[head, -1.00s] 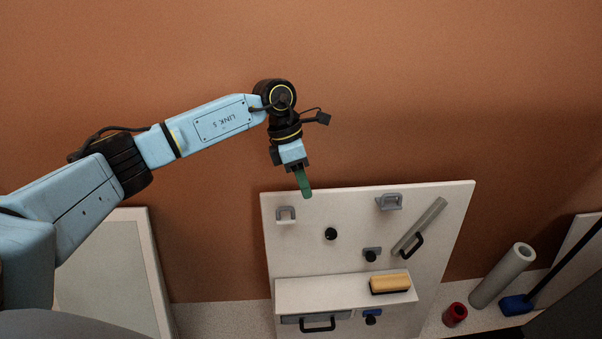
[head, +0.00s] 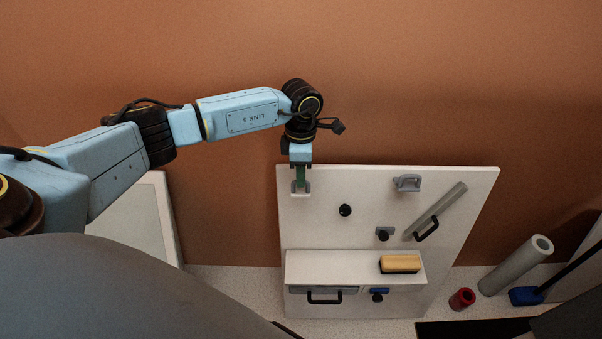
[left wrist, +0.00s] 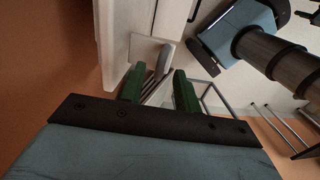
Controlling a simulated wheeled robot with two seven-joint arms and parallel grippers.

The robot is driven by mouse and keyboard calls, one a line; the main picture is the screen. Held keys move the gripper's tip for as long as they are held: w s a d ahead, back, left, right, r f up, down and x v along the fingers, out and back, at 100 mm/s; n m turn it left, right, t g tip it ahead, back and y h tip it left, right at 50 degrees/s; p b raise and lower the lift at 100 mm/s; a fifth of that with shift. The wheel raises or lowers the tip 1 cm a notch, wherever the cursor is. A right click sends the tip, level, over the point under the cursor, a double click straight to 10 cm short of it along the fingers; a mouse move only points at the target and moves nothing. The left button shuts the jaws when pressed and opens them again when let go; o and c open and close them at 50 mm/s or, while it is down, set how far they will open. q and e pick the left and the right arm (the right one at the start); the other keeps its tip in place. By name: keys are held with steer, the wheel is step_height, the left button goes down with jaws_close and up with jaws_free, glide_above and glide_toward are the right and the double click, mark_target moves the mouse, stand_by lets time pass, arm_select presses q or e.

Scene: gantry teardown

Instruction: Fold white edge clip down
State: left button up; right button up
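The white edge clip (head: 307,188) is at the top left corner of the upright white board (head: 355,220). My left gripper (head: 300,186) points down over this clip and partly hides it. In the left wrist view, the green fingers of my left gripper (left wrist: 158,88) stand apart, with a pale grey piece of the clip (left wrist: 163,62) showing just beyond and between them. I cannot tell whether a finger touches it. The clip's exact angle is hard to see. My right gripper does not show.
A grey clip (head: 407,183) sits at the board's top right. A black knob (head: 345,210), a grey bar (head: 440,208) and a shelf with a yellow eraser (head: 400,263) are also on the board. A grey roll (head: 515,266) and red ring (head: 462,299) stand at right.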

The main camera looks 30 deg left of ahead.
arm_select(q)
steer(key=shift+f, duration=0.55)
jaws_close()
steer(key=shift+d, duration=0.1)
